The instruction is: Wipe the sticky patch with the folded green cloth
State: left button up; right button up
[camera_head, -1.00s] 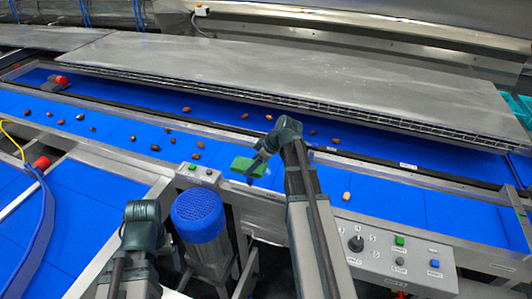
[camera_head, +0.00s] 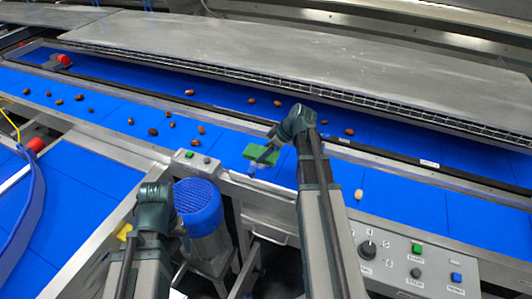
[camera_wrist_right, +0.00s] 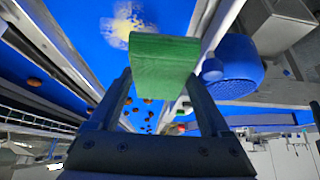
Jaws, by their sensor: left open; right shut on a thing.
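My right gripper (camera_head: 264,157) is shut on the folded green cloth (camera_head: 256,153), which it holds at the near side of the blue belt. The cloth also shows between the fingers in the right wrist view (camera_wrist_right: 160,62). In that view the pale yellow sticky patch (camera_wrist_right: 128,24) lies on the blue surface just beyond the cloth's edge. I cannot tell whether the cloth touches the belt. In the head view I cannot make out the patch. My left gripper (camera_head: 152,192) is open, near the blue motor, with its fingertips hard to see.
Several brown dates (camera_head: 153,132) and a pale one (camera_head: 359,194) lie on the blue belt (camera_head: 90,108). A blue ribbed motor (camera_head: 198,203) stands below the belt's near rail. A button panel (camera_head: 395,262) is at right. A grey cover (camera_head: 330,60) overhangs the far side.

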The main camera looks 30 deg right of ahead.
jog(key=b, duration=0.6)
send_over(260, 171)
jog(key=s+d, duration=0.1)
jog(key=d, duration=0.1)
jog(key=f, duration=0.6)
jog(key=shift+s+a, duration=0.2)
jog(key=shift+a, duration=0.05)
jog(key=shift+f+b, duration=1)
jog(key=shift+w+d+r, duration=0.15)
jog(key=shift+w+d, duration=1)
jog(key=shift+d, duration=0.2)
jog(key=shift+w, duration=0.15)
jog(key=shift+w+d, duration=1.05)
jog(key=shift+d, duration=0.2)
